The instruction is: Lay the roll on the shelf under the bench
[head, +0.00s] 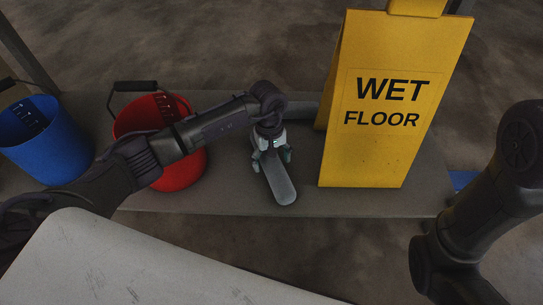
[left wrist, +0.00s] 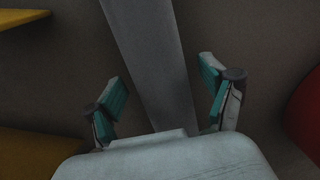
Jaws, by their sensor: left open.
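A long grey piece with a rounded near end, apparently the roll (head: 281,188), lies on a grey board (head: 235,199) between the red bucket and the yellow sign. My left gripper (head: 271,158) is open above it, with one teal-padded finger on each side. In the left wrist view the roll (left wrist: 150,60) runs up between the open fingers (left wrist: 165,98), with gaps showing on both sides. Its far end is hidden by the gripper. My right arm shows at the right edge, but its gripper is out of view.
A yellow wet-floor sign (head: 375,150) stands close to the right of the gripper. A red bucket (head: 183,175) stands close to the left, partly behind my left arm. A blue bucket (head: 45,145) is farther left. A pale scratched panel (head: 130,265) fills the lower left.

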